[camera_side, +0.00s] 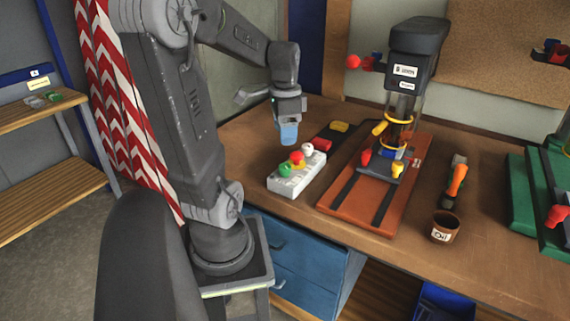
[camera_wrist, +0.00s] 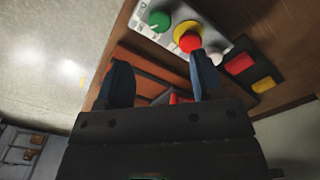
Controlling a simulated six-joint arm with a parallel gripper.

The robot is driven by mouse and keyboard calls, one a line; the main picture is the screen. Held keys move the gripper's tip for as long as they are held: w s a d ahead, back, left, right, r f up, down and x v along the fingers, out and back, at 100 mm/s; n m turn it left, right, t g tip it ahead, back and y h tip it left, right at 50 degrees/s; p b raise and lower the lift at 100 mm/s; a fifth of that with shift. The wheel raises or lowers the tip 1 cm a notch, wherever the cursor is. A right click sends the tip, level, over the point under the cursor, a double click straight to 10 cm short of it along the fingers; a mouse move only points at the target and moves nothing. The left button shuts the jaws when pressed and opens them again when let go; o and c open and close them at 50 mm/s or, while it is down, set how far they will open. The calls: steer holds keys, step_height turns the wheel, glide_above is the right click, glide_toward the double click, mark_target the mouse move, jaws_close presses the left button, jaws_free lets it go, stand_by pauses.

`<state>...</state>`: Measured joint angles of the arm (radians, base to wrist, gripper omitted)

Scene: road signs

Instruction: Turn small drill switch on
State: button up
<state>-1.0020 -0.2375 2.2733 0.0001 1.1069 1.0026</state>
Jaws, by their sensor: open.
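The small drill (camera_side: 415,60) stands on an orange-brown base (camera_side: 345,205) on the bench. Left of it lies a pale control box (camera_side: 290,184) with a green button (camera_side: 285,170), a red button on yellow (camera_side: 297,159) and a white knob (camera_side: 308,149). Behind it is a dark strip with a red part (camera_side: 322,144) and a yellow part (camera_side: 340,127). My gripper (camera_side: 288,136) hangs above the bench near the box, apart from it. In the wrist view my gripper (camera_wrist: 158,75) is open, and the red button (camera_wrist: 187,38) shows beyond one fingertip.
A green machine base (camera_side: 535,200) is at the far right. Red-and-white striped strips (camera_side: 120,90) hang at left. Bare bench lies left of the box.

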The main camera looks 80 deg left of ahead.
mark_target(285, 166)
step_height(285, 166, down, 10)
stand_by(0.4)
steer(key=c, duration=0.9)
steer(key=shift+n, duration=0.4)
steer(key=n, duration=0.5)
steer(key=shift+n, duration=0.3)
steer(key=n, duration=0.5)
steer(key=shift+n, duration=0.4)
